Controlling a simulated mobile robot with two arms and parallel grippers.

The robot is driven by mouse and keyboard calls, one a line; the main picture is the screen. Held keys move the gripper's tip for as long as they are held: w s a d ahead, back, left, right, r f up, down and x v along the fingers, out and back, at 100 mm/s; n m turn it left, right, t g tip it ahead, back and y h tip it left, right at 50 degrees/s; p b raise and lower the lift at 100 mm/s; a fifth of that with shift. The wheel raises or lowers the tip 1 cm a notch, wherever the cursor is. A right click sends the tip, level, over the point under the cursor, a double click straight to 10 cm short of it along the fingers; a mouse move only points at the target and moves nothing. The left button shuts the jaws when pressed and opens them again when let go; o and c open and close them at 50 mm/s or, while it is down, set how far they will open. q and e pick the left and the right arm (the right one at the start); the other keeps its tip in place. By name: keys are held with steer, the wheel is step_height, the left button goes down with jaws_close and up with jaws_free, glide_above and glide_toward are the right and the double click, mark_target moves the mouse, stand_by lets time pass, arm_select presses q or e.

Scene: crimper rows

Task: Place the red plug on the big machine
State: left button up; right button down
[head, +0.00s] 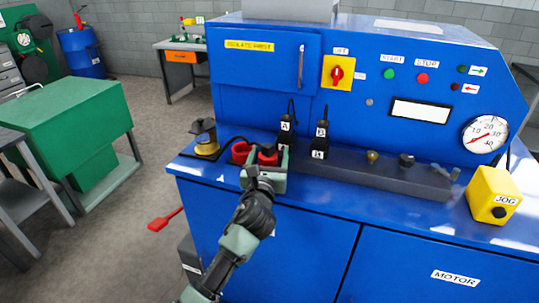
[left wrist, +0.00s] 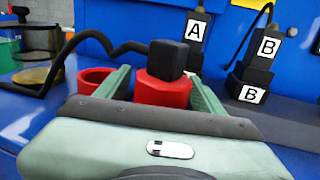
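The red plug (head: 267,157) has a black block-shaped top and a black cable running off to the left. It is at the front left of the big blue machine's ledge (head: 340,172). My left gripper (head: 264,172) is at the plug. In the left wrist view the red plug (left wrist: 162,90) sits between the two green fingers (left wrist: 160,88). The fingers lie close along its sides, but I cannot tell whether they press on it. The plug's underside is hidden by my gripper. A red ring-shaped socket (head: 241,152) is just left of it, and no plug shows in it. My right gripper is not in view.
Black plugs marked A (head: 286,130) and B (head: 320,140) stand behind and right of my gripper. A yellow-based round part (head: 206,139) is at the ledge's left end. A yellow JOG box (head: 493,196) is at far right. A green cabinet (head: 75,125) stands left.

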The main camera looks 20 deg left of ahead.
arm_select(q)
steer(key=shift+s+r, duration=0.1)
steer(key=shift+r, duration=0.1)
steer(key=s+d+b, duration=0.1)
steer(key=s+d, duration=0.1)
steer(key=s, duration=0.9)
steer(key=shift+s, duration=0.35)
